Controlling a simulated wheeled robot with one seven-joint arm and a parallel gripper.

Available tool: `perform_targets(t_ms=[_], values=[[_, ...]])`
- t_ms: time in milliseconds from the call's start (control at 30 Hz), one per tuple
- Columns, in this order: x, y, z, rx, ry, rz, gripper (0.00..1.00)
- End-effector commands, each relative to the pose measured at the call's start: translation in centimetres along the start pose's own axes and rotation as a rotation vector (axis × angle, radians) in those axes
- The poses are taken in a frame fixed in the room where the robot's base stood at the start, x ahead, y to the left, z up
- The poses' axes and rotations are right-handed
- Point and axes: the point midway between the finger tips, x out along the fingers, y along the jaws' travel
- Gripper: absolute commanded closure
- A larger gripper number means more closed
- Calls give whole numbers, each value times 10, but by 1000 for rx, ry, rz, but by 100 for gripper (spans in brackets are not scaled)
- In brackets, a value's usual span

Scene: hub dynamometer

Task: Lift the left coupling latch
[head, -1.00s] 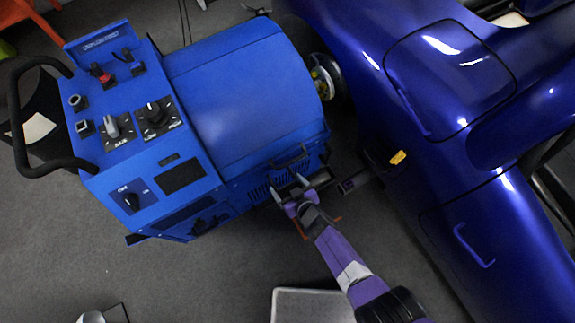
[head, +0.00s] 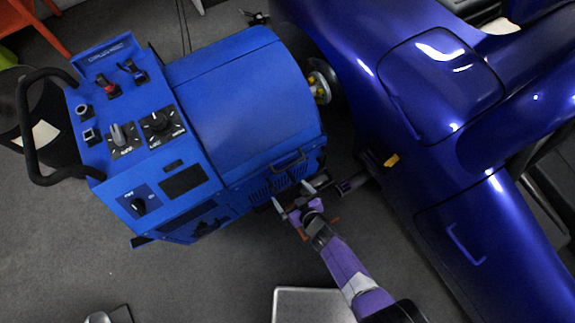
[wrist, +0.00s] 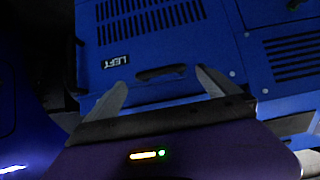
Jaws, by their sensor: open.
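The left coupling latch looks like a dark, flat handle (wrist: 160,73) on the blue panel in the wrist view, near an upside-down LEFT label (wrist: 114,62). My gripper (wrist: 160,79) is open, with one pale finger on each side of the handle. I cannot tell whether either finger touches it. In the head view my gripper (head: 291,194) is at the lower right side of the blue dynamometer (head: 245,95), near its vents. The latch is hard to make out there.
A dark blue car body (head: 430,150) stands close on the right, with a yellow tab (head: 391,160) at its edge. A black bar handle (head: 30,135) juts from the machine's left. A pale-topped box (head: 310,305) lies at the bottom.

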Motion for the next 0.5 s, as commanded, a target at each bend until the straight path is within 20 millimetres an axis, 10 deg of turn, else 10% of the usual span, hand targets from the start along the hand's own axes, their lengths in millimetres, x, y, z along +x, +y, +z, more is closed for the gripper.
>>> perform_targets(t_ms=[500], values=[[-33, 0, -2, 0, 3, -1, 0]])
